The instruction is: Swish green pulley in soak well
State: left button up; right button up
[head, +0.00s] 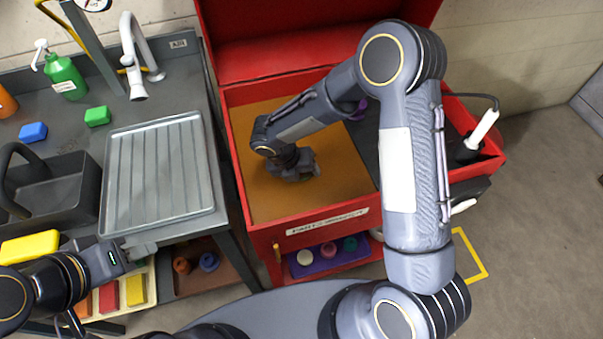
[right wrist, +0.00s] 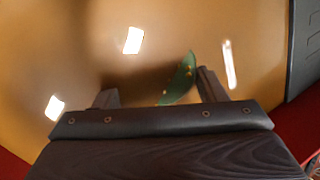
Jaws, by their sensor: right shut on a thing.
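The soak well is the left section of the red parts washer (head: 290,232), with a flat amber-brown surface (head: 262,195). My right gripper (head: 300,172) reaches down into it near its middle. In the right wrist view, my right gripper (right wrist: 160,98) is shut on the green pulley (right wrist: 180,82), which shows edge-on between the fingers, nearer the right one. How deep the pulley sits in the amber is unclear. In the head view the pulley is hidden under the gripper. My left gripper (head: 135,250) is by the drain tray's front corner; its jaw opening is unclear.
A ribbed grey drain tray (head: 157,172) lies on the bench left of the washer. A dark section (head: 368,142) adjoins the well on the right. A white-handled tool (head: 484,128) stands at the washer's right rim. A purple tray (head: 318,262) holds several round parts below.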

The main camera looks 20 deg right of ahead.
jog(key=shift+f+b, duration=1.25)
jog(key=shift+f, duration=0.45)
jog(key=shift+r+p, duration=1.6)
jog(key=shift+r, duration=0.2)
jog(key=shift+f+b, duration=1.3)
jog(key=shift+f, duration=0.55)
jog(key=shift+r+p, duration=1.65)
jog(key=shift+r, duration=0.2)
jog(key=shift+f+b, duration=1.35)
jog(key=shift+f, duration=0.5)
jog(key=shift+r+p, duration=1.6)
jog(key=shift+r, duration=0.25)
jog(key=shift+f+b, duration=1.35)
jog(key=shift+f, duration=0.5)
jog(key=shift+r, duration=0.15)
